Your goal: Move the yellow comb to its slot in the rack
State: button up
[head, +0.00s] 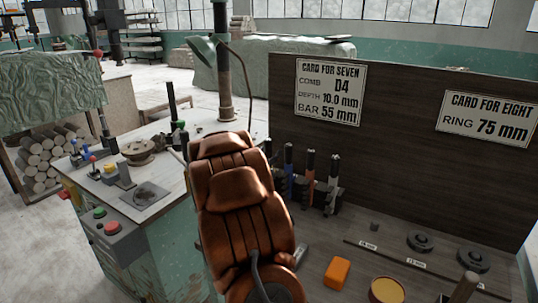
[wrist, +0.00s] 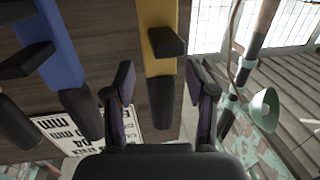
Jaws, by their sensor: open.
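The yellow comb (wrist: 162,62) shows in the wrist view, with a dark handle end and a dark block on its face. My gripper (wrist: 163,88) is open, with one finger on each side of the yellow comb's handle; I cannot tell whether either touches it. In the head view my arm hides the gripper and most or all of the yellow comb. A blue comb (head: 289,172), an orange comb (head: 309,178) and a pale comb (head: 333,184) stand upright in a row at the dark board's foot. The rack's slots are not clear. The blue comb (wrist: 62,50) also shows in the wrist view.
The dark back board (head: 400,150) carries two cards (head: 331,92) (head: 487,117). An orange block (head: 336,272), a yellow-topped round tub (head: 387,290) and dark discs (head: 420,242) lie on the bench. A green machine (head: 165,250) and a lamp (head: 201,49) stand left of the board.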

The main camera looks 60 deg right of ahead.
jog(key=v, duration=1.2)
jog(key=shift+d, duration=0.1)
dwell(0.4)
